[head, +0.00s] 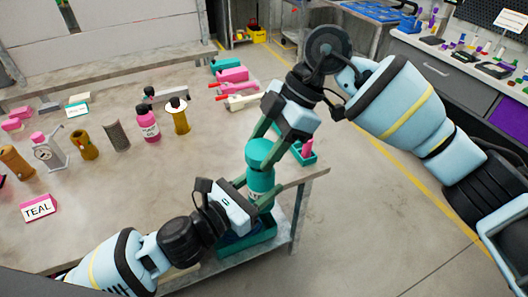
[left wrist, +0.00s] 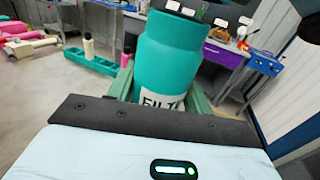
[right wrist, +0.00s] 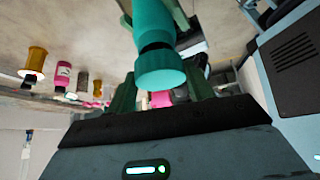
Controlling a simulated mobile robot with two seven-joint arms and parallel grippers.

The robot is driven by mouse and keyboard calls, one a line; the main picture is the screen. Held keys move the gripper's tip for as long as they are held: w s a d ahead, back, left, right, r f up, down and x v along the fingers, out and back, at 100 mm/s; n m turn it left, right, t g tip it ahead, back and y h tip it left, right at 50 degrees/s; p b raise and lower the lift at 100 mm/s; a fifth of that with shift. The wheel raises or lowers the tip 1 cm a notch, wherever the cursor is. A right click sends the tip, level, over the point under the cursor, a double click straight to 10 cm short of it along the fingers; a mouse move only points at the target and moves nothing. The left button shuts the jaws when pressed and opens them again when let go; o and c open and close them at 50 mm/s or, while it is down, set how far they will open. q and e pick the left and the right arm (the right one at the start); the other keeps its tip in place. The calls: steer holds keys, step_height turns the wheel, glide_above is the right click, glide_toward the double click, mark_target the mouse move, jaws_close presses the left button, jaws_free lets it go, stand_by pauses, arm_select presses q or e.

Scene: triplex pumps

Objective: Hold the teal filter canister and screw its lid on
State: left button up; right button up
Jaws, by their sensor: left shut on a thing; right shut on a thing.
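The teal filter canister (head: 259,184) stands upright above the table's front right corner. My left gripper (head: 254,200) is shut around its body. My right gripper (head: 268,150) reaches down from above and is shut on the lid. In the right wrist view the lid (right wrist: 160,70) sits between the fingers, with the dark neck visible between lid and body. How far the lid is threaded I cannot tell.
A green tray (head: 250,244) lies below my left gripper at the table edge. A pink bottle (head: 148,124), a yellow spool-like part (head: 180,116) and a TEAL sign (head: 39,207) stand on the table (head: 130,185) to the left. Open floor lies to the right.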

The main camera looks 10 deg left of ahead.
mark_target(261, 184)
steer(key=shift+f, duration=0.9)
steer(key=shift+f, duration=0.55)
steer(key=m, duration=0.1)
steer(key=m+t, duration=0.1)
steer(key=m, duration=0.1)
steer(key=shift+s+d+f+t, duration=0.1)
steer(key=shift+s+t, duration=0.05)
steer(key=shift+t, duration=0.15)
steer(key=m+t, duration=0.2)
steer(key=m, duration=0.1)
steer(key=shift+s+m+y, duration=0.15)
steer(key=shift+m+y, duration=0.25)
steer(key=o, duration=1)
